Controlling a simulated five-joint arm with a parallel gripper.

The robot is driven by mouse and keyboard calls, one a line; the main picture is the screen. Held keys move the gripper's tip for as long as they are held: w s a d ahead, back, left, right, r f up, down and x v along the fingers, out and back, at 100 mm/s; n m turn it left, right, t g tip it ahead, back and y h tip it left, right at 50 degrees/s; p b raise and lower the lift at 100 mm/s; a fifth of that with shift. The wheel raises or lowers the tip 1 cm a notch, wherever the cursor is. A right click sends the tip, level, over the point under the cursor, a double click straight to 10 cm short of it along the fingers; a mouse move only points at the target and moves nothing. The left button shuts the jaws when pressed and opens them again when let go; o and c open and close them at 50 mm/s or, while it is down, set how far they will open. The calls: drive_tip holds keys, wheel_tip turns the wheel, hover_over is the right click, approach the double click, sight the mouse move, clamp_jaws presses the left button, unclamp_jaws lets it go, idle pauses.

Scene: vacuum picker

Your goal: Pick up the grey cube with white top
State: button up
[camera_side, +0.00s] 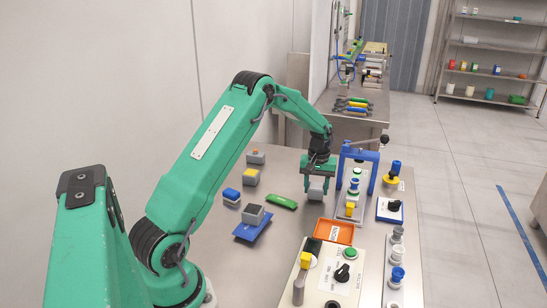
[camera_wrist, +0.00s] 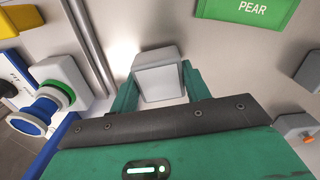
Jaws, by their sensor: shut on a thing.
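The grey cube with white top (camera_side: 316,188) is between the jaws of my gripper (camera_side: 317,183) in the side view. In the wrist view, the cube (camera_wrist: 158,82) shows a pale face and sits between the two green fingers of my gripper (camera_wrist: 158,88). The fingers are shut on its left and right sides. Part of the cube is hidden by the jaws in the side view. I cannot tell whether its underside touches the table.
A blue frame (camera_side: 374,170) stands close on the right. An orange tray (camera_side: 323,240) lies in front.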

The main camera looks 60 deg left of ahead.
sight(317, 186)
drive_tip(key=r, duration=0.3)
drive_tip(key=shift+d+r, duration=0.2)
drive_tip(key=shift+r, duration=0.05)
drive_tip(key=s+d+r, duration=0.1)
drive_tip(key=d+r, duration=0.5)
drive_tip(key=d, duration=0.5)
drive_tip(key=shift+r, duration=0.25)
drive_tip(key=shift+d, duration=0.15)
